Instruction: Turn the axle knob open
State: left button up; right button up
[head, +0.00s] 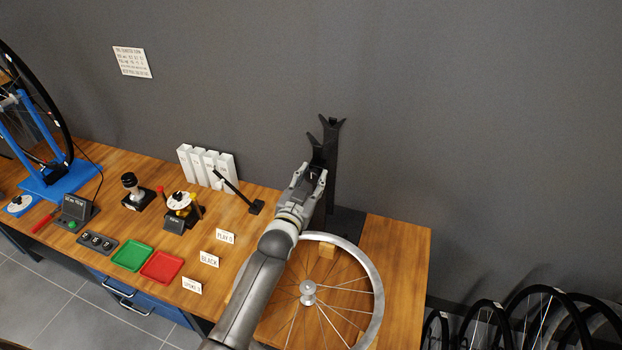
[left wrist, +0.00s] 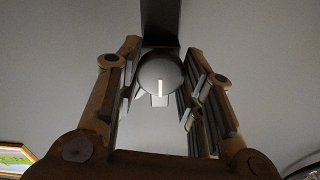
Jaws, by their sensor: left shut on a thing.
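The axle knob (left wrist: 161,73) is a grey round cap with a white line that stands upright in the left wrist view. It sits at the lower end of a dark bar (left wrist: 160,22). My left gripper (head: 313,173) is at the black upright stand (head: 332,142) in the head view, with its fingers on either side of the knob and shut on it. In the head view the gripper hides the knob. My right gripper is in neither view.
A spoked wheel (head: 374,281) lies on the wooden bench (head: 403,252) below my left arm. Green (head: 132,256) and red (head: 162,267) trays, small signs and tools stand to the left. A grey wall (head: 450,110) is behind. Several wheels stand at lower right.

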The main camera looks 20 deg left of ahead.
pick_arm(q)
jog(key=o, duration=1)
jog(key=s, duration=1.2)
jog(key=shift+a, duration=0.2)
